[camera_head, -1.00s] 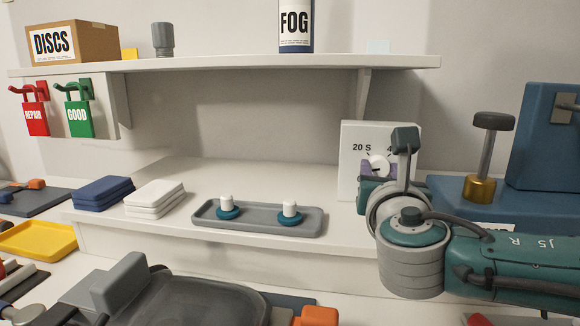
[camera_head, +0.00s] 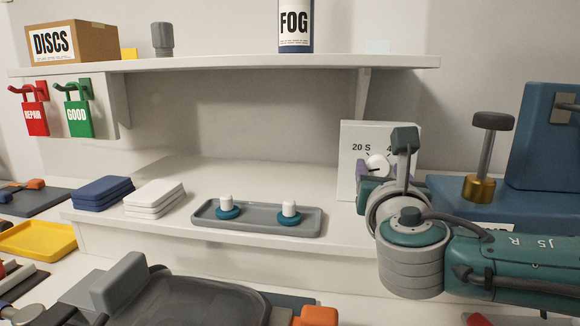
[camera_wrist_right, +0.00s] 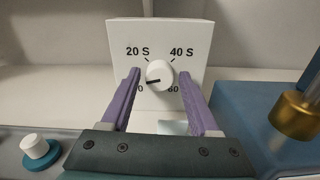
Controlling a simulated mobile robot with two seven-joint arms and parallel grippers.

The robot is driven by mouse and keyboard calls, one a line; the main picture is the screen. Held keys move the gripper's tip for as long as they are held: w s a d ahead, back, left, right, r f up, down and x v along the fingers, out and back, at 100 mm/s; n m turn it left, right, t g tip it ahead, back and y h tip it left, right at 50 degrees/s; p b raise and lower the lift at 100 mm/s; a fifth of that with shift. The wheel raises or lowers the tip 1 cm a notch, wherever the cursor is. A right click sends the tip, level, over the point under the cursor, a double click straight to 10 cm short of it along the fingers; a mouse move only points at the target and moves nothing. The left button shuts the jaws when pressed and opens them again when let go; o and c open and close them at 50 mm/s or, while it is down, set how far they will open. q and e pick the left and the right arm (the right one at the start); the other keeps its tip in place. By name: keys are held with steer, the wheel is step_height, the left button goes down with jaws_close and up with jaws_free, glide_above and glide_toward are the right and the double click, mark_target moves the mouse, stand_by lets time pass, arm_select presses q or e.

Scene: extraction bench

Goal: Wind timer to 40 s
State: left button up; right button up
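The timer (camera_head: 352,136) is a white box standing at the right end of the lower shelf. Its face reads 20 S and 40 S at the top, with 0 and 60 lower down, in the right wrist view (camera_wrist_right: 185,38). Its round white knob (camera_wrist_right: 160,74) has a dark mark pointing left and slightly down, near the 0. My right gripper (camera_wrist_right: 158,75) is open, its purple fingers on either side of the knob with gaps visible. In the head view my right wrist hides the timer's lower right part. My left gripper is not in view.
A grey tray (camera_head: 257,228) with two white-topped teal pieces sits left of the timer. A blue machine (camera_head: 450,196) with a brass-based post (camera_head: 480,187) stands close on the right. The upper shelf (camera_head: 230,65) runs above. White and blue stacks lie farther left.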

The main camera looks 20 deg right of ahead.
steer(key=shift+o, duration=0.7)
steer(key=p+v, duration=0.1)
steer(key=v, duration=0.6)
steer(key=shift+s+a, duration=0.2)
steer(key=shift+s, duration=0.05)
